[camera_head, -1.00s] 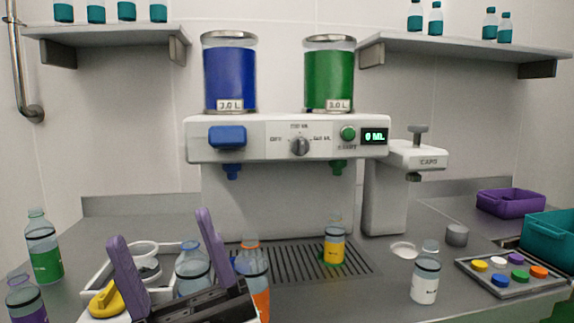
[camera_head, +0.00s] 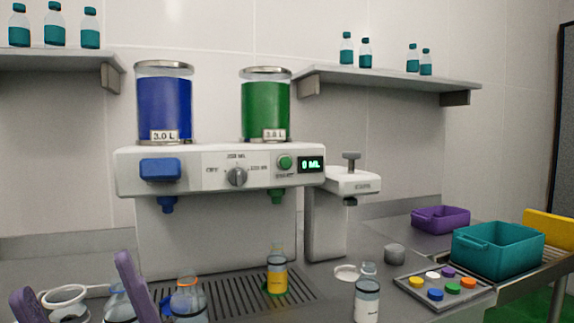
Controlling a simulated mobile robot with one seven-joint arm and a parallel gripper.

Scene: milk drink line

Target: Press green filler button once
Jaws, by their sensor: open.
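The green filler button (camera_head: 285,162) is a round knob on the white filler panel (camera_head: 215,190), left of a small display (camera_head: 311,163) that reads 0 ML. A grey dial (camera_head: 237,177) sits left of the button. A green tank (camera_head: 265,108) stands above, with a green nozzle (camera_head: 277,195) below the panel. A bottle with a yellow label (camera_head: 277,275) stands under that nozzle on the drip grate. My gripper (camera_head: 80,290) shows at the lower left as two purple fingers, open and apart, well below and left of the button. Its lower part is cut off by the frame edge.
A blue lever (camera_head: 160,169) and a blue tank (camera_head: 164,105) are at the filler's left. A capping press (camera_head: 348,185) stands at its right. A white-labelled bottle (camera_head: 367,300), a cap tray (camera_head: 445,292) and a teal crate (camera_head: 498,250) are at the right.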

